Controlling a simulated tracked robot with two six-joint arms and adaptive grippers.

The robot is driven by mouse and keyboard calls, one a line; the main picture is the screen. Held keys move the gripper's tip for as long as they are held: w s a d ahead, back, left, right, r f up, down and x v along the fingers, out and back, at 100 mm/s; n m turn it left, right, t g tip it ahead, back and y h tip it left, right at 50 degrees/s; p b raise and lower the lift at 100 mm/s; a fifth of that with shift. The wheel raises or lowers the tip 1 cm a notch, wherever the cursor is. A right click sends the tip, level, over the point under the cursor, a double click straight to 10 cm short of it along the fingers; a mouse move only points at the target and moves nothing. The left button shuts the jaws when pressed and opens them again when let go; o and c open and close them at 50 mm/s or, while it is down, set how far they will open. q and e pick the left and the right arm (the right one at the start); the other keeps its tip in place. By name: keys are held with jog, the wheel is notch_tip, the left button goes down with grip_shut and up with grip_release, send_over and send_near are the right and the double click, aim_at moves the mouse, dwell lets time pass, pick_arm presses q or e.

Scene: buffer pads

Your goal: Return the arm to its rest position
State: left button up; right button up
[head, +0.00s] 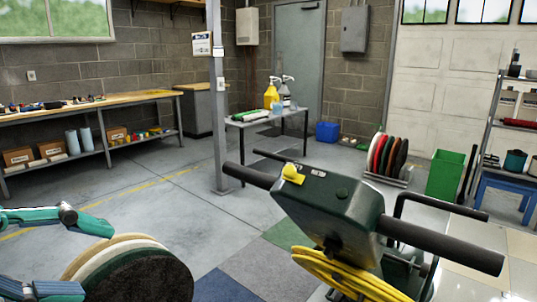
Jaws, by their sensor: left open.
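My left gripper (96,259) is at the lower left, with teal fingers and grey joints. Its two fingers are spread wide, one above and one below in the picture. A stack of round buffer pads (145,277) lies just right of it, with a black face in front and white and tan layers behind. The fingertips are near the stack's left edge; I cannot tell whether they touch it. What supports the stack is out of frame. My right gripper is not in view.
A dark green machine (335,205) with black handlebars and a yellow cable (345,272) stands close at centre right. A grey post (218,110), a workbench (95,103), a small table (265,119), a rack of coloured pads (387,158) and a green bin (446,174) stand farther back. The middle floor is clear.

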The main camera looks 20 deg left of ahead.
pick_arm(q)
jog(key=w+d+f+n+g, duration=0.35)
jog(key=w+d+f, duration=0.75)
jog(key=w, duration=0.4)
jog(key=w+d+f+n+g, duration=0.1)
jog(key=w+d+f+n, duration=0.15)
jog(key=f, duration=0.85)
jog(key=w+d+f+n+g, duration=0.1)
jog(key=w+f+n, duration=0.25)
jog(key=f, duration=0.65)
jog(key=s+f+n+g, duration=0.15)
jog(key=f+n, duration=0.25)
jog(key=f, duration=0.6)
jog(key=s+f+n, duration=0.3)
jog(key=f, duration=0.8)
jog(key=s+f+n+g, duration=0.2)
jog(key=s+f+n, duration=0.6)
jog(key=s+f, duration=0.45)
notch_tip(320, 180, up, 27)
jog(key=w+p, duration=0.1)
jog(key=p, duration=2.5)
jog(key=shift+p, duration=0.4)
